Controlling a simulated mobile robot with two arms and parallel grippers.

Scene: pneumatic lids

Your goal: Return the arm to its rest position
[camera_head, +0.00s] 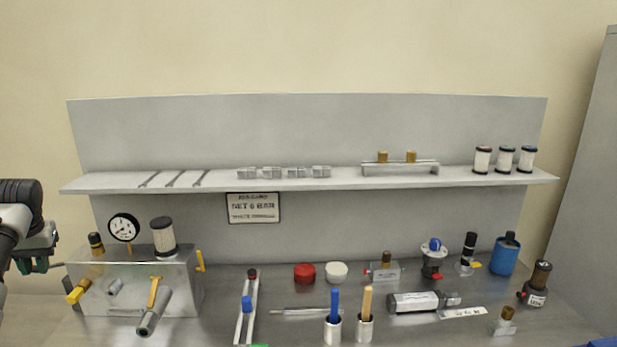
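My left arm comes in at the left edge, with the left gripper (32,265) at its end, left of the metal box (190,290) and above the level of the bench. Its fingertips are small and dark, and I cannot tell whether they are apart. I see no object in them. My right gripper is not in view.
The metal box carries a gauge (124,227), a white filter (163,237) and yellow-handled valves. A red lid (304,273) and a white lid (336,271) lie mid-bench. Cups (333,330) with upright handles stand in front. Fittings and a blue canister (504,255) crowd the right. A shelf (340,184) runs above.

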